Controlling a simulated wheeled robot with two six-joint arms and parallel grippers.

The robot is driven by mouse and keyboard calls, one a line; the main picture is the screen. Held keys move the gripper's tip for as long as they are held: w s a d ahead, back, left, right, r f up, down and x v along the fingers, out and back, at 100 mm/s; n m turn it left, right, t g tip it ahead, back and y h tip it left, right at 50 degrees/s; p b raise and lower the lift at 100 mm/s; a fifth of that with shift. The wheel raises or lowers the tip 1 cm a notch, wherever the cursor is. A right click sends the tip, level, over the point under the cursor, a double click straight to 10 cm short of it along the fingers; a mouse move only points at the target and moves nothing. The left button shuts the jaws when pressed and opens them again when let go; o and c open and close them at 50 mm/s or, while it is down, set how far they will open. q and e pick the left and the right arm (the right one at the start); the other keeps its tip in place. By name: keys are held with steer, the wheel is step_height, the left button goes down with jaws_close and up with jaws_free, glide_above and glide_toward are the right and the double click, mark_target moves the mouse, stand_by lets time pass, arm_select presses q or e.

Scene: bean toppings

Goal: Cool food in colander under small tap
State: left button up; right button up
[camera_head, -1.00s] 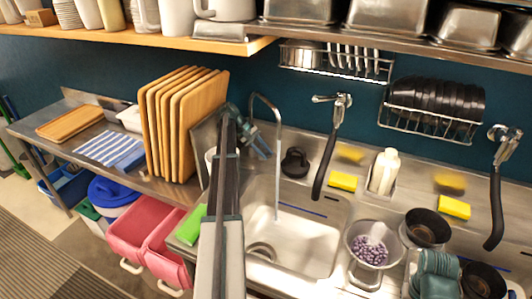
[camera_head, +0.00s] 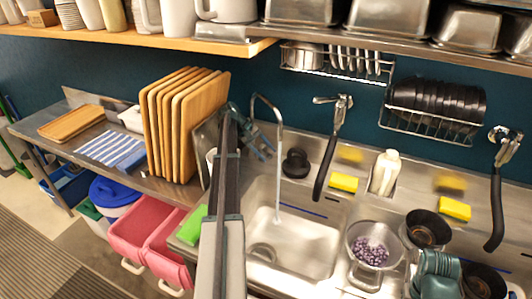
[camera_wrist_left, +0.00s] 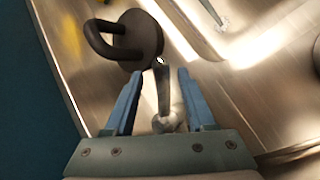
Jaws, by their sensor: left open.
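A metal colander (camera_head: 352,240) holding purple beans (camera_head: 370,252) stands on the counter right of the sink (camera_head: 300,262). The small tap (camera_head: 281,112) is a thin, arched pipe behind the sink, with a thin stream of water falling from it into the basin. My left gripper (camera_head: 266,150) is open beside the tap, at its left. In the left wrist view its blue fingers (camera_wrist_left: 160,92) stand on either side of a metal stem with a rounded end (camera_wrist_left: 168,122); whether they touch it is unclear.
A black round object with a loop handle (camera_head: 295,163) sits behind the sink; it also shows in the wrist view (camera_wrist_left: 142,40). Yellow sponges (camera_head: 344,182), a white bottle (camera_head: 385,172), dark bowls (camera_head: 427,230) and hanging black-handled sprayers surround the sink. Cutting boards (camera_head: 180,110) stand left.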

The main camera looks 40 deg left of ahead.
arm_select(q)
steer(key=shift+r+p, duration=0.35)
steer(key=shift+r, duration=0.2)
arm_select(e)
steer(key=shift+r, duration=0.55)
step_height(320, 180, up, 2)
steer(key=shift+r+p, duration=0.2)
steer(key=shift+p, duration=1)
steer(key=shift+r+p, duration=0.5)
steer(key=shift+r, duration=0.05)
arm_select(q)
steer(key=s+d+r, duration=0.3)
steer(key=s+d, duration=0.8)
steer(key=shift+s+r, duration=0.25)
steer(key=shift+s, duration=0.1)
